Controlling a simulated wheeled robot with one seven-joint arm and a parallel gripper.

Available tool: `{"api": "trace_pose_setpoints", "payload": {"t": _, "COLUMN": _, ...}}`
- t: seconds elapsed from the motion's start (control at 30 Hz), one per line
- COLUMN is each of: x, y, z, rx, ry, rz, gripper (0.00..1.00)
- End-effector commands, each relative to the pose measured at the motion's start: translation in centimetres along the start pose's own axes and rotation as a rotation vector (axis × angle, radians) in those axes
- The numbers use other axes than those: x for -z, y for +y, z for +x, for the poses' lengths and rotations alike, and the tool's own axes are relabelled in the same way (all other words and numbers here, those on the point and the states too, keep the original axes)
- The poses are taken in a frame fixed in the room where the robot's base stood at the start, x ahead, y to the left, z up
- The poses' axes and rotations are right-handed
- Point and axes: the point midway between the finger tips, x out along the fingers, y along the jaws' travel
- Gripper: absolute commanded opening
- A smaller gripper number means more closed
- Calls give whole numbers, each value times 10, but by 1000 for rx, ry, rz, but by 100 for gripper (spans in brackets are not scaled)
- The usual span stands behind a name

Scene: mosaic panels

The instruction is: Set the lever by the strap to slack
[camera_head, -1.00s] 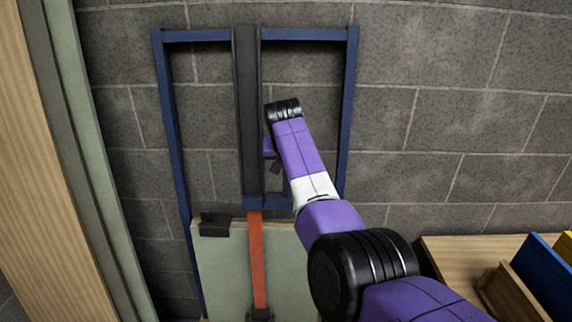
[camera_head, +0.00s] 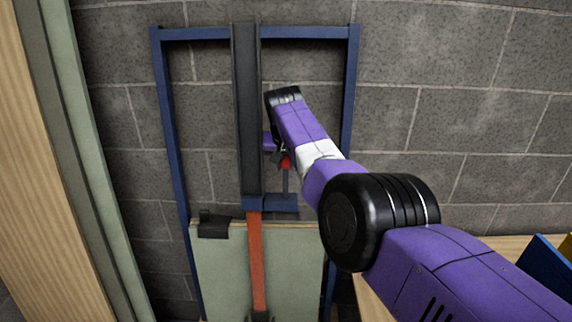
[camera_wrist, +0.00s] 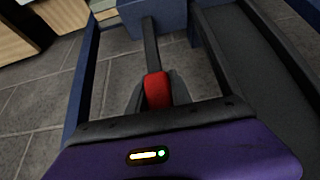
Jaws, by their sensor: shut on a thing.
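The lever (camera_head: 285,182) is a thin dark bar with a red grip, rising from a small blue block (camera_head: 283,203) beside the strap. The lever stands about upright. In the wrist view its red grip (camera_wrist: 157,91) sits between my gripper's dark fingers (camera_wrist: 158,92). My gripper (camera_head: 284,160) is shut on the red grip, partly hidden by my arm in the head view. The orange-red strap (camera_head: 257,262) runs straight down from the dark vertical post (camera_head: 247,110), across the front of a pale green panel (camera_head: 218,270).
A blue frame (camera_head: 171,130) stands around the post against a grey block wall (camera_head: 430,110). A black clip (camera_head: 213,226) sits on the panel's top edge. A wooden surface with a blue item (camera_head: 545,262) is at lower right. A pale green and wood upright (camera_head: 75,150) stands at left.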

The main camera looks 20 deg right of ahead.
Motion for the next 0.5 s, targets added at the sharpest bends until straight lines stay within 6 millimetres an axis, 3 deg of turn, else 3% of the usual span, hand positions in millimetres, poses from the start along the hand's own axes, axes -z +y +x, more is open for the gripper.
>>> {"api": "trace_pose_setpoints", "payload": {"t": 0.2, "x": 0, "y": 1, "z": 2, "rx": 0, "ry": 0, "rz": 1, "gripper": 0}}
{"api": "trace_pose_setpoints", "payload": {"t": 0.23, "x": 0, "y": 1, "z": 2, "rx": 0, "ry": 0, "rz": 1, "gripper": 29}}
{"api": "trace_pose_setpoints", "payload": {"t": 0.3, "x": 0, "y": 1, "z": 2, "rx": 0, "ry": 0, "rz": 1, "gripper": 43}}
{"api": "trace_pose_setpoints", "payload": {"t": 0.33, "x": 0, "y": 1, "z": 2, "rx": 0, "ry": 0, "rz": 1, "gripper": 47}}
{"api": "trace_pose_setpoints", "payload": {"t": 0.5, "x": 0, "y": 0, "z": 1, "rx": 0, "ry": 1, "rz": 0, "gripper": 47}}
